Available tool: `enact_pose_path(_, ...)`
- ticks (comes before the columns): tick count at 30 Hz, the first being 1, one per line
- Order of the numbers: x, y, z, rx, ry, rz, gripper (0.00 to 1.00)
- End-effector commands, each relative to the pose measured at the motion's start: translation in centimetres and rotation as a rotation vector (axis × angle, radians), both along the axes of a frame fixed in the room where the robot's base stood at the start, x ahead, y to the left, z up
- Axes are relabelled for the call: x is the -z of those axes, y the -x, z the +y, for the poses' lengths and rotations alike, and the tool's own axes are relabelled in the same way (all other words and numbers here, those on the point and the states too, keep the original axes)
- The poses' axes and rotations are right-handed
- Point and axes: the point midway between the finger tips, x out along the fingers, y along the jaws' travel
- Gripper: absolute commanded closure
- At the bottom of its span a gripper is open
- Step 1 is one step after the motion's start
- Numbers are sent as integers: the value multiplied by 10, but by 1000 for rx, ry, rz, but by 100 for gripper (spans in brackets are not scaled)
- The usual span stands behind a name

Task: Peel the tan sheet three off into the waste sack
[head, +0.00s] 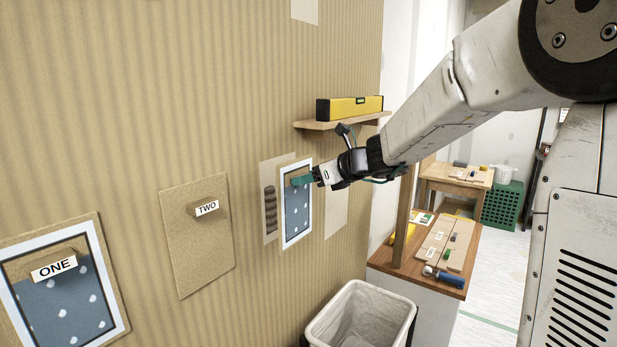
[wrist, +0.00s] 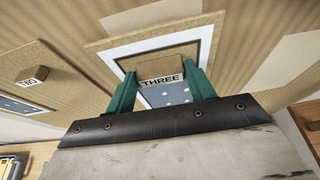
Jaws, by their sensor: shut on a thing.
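Sheet three (head: 297,215) is on the tan ribbed wall, showing a white border and a blue face with white dots. Its tan tab, labelled THREE (wrist: 161,79), shows in the wrist view between the green fingers of my gripper (wrist: 160,82). In the head view, my gripper (head: 302,180) is at the upper part of the sheet and hides the tab. It is shut on the tab. The sheet looks flat against the wall.
Sheet one (head: 65,305) and plain tan sheet two (head: 187,250) are to the left. A shelf (head: 318,125) with a yellow level (head: 349,107) juts out above my gripper. A workbench (head: 464,280) with tools stands right of the bin.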

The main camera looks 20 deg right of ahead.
Motion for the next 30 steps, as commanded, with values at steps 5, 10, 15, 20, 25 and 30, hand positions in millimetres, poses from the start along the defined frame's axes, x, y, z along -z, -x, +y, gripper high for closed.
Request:
enact_pose_path(5, -1, 12, -9, 2, -1, -1, 69)
enact_pose_path(10, -1, 24, -17, 2, 0, -1, 69)
enact_pose_path(15, 0, 35, -24, 2, 0, 0, 69)
enact_pose_path(20, -1, 46, -31, 1, -1, -1, 69)
enact_pose_path(25, 0, 53, -36, 1, 0, 0, 69)
enact_pose_path(30, 0, 54, -36, 0, 0, 0, 69)
